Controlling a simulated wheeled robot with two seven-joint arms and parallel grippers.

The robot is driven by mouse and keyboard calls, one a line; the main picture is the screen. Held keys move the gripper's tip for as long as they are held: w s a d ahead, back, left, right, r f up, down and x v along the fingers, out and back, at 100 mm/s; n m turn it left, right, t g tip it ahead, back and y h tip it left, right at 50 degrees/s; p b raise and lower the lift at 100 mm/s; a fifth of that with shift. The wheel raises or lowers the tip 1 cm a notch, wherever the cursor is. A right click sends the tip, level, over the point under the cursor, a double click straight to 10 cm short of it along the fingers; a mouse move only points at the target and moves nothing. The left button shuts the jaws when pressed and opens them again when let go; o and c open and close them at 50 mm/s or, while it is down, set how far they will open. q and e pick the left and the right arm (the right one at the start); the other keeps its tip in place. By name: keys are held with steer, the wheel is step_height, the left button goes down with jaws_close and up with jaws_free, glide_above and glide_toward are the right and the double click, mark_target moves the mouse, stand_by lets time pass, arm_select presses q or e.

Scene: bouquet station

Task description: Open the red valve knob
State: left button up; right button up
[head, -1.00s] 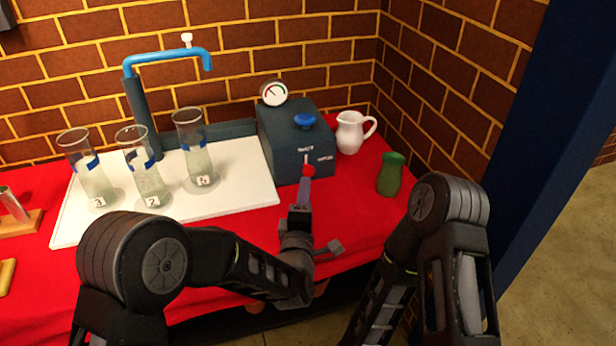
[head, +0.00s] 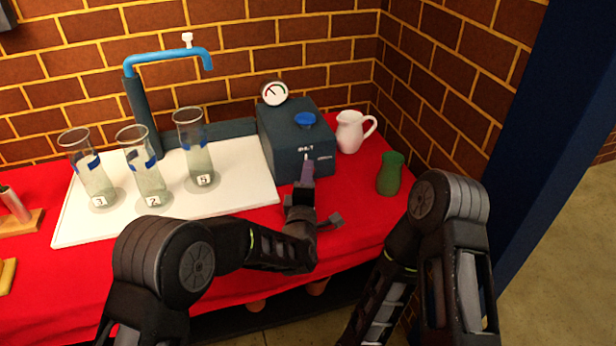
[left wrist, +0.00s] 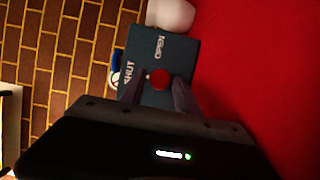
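The red valve knob (left wrist: 160,79) is on the front of a dark blue-grey box (head: 283,152), beside white SHUT and OPEN lettering. In the head view the knob is hidden behind my left gripper (head: 307,170). In the left wrist view my left gripper (left wrist: 161,85) is open, with one finger on each side of the knob. I cannot tell whether the fingers touch it. A short white mark (head: 306,156) shows above the gripper, near the SHUT lettering. My right arm is at the right; its gripper is out of view.
A blue knob (head: 305,120) and a gauge (head: 274,92) top the box. A white pitcher (head: 350,131) and green vase (head: 390,174) stand to its right. Glass cylinders (head: 145,170) stand on a white board (head: 240,189) under a blue tap (head: 170,56). Red cloth in front is clear.

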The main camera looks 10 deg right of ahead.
arm_select(q)
jaws_close()
